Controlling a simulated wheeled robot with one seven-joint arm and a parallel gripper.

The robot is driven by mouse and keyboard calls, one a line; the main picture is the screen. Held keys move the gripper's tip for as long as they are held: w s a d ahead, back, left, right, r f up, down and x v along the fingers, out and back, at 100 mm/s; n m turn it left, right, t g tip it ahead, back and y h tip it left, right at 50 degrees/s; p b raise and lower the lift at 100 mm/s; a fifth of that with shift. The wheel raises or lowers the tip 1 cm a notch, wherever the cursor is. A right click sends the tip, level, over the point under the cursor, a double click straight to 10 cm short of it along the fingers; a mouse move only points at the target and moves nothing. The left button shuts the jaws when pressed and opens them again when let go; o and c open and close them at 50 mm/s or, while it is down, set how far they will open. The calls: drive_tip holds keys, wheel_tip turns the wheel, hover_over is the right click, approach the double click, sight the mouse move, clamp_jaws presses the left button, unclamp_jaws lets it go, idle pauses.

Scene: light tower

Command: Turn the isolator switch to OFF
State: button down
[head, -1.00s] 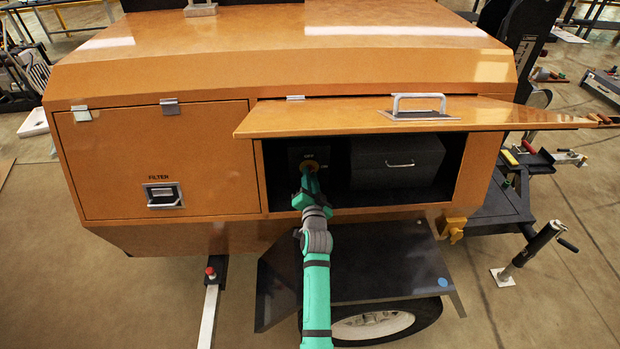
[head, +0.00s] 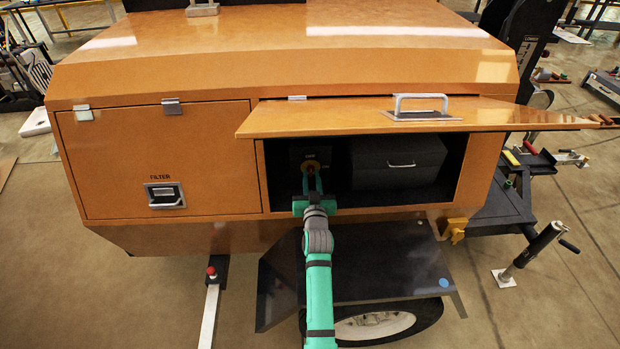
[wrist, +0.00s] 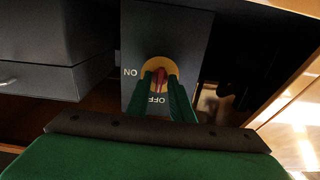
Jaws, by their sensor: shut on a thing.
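The isolator switch has a red handle (wrist: 159,77) on a yellow round plate (wrist: 172,69), set on a dark panel (wrist: 190,32) inside the open compartment. The wrist view shows the panel upside down, with ON at its left and OFF below the handle. My gripper (wrist: 162,88) is shut on the red handle, one green finger on each side. The handle looks upright, in line with the OFF mark, though the fingers partly hide it. In the head view, my gripper (head: 312,175) reaches into the compartment, with the OFF mark just above the switch.
The raised orange door (head: 360,118) overhangs the compartment. A dark box (head: 398,160) with a handle stands to the right of the switch. A closed FILTER panel (head: 110,160) is to the left. A dark fender (head: 385,275) lies below my arm.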

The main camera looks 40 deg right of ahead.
drive_tip(key=shift+w+a+r, duration=0.1)
drive_tip(key=shift+r, duration=0.05)
idle(0.4)
drive_tip(key=c, duration=1.9)
unclamp_jaws()
drive_tip(key=shift+o, duration=0.2)
drive_tip(key=v, duration=1)
drive_tip(key=shift+s+a, duration=0.2)
drive_tip(key=shift+s, duration=0.15)
